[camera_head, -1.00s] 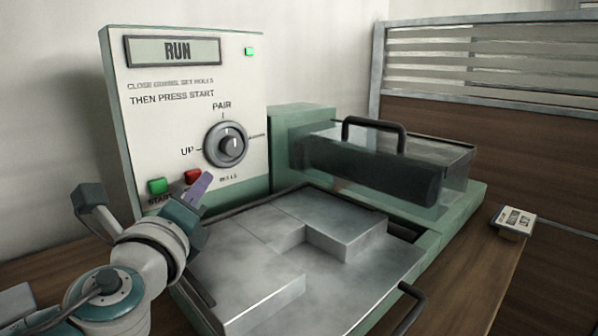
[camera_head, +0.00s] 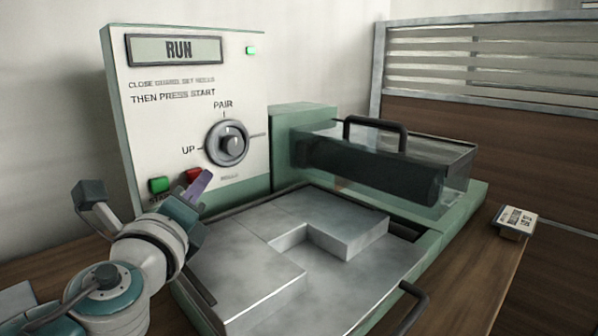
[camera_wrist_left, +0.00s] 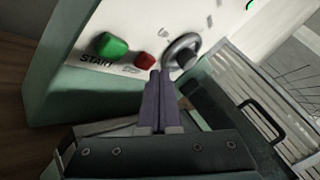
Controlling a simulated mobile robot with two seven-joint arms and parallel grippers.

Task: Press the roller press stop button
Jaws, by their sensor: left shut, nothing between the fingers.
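The roller press has an upright white panel (camera_head: 180,110) with a display (camera_head: 174,50) that reads RUN and a lit green lamp (camera_head: 251,50). The red stop button (camera_head: 192,176) sits low on the panel, right of the green start button (camera_head: 159,185). My left gripper (camera_head: 205,178) is shut and empty, its purple fingertips close in front of the red button and partly over it. In the left wrist view the shut fingers (camera_wrist_left: 155,76) point toward the panel just right of the red button (camera_wrist_left: 145,61). Whether they touch it I cannot tell. My right gripper is out of view.
A knob (camera_head: 228,144) is on the panel above the buttons, near PAIR and UP labels. A clear guard with a dark handle (camera_head: 375,124) covers the roller at the right. A metal tray (camera_head: 250,285) lies in front. A small labelled block (camera_head: 514,222) is on the wooden table.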

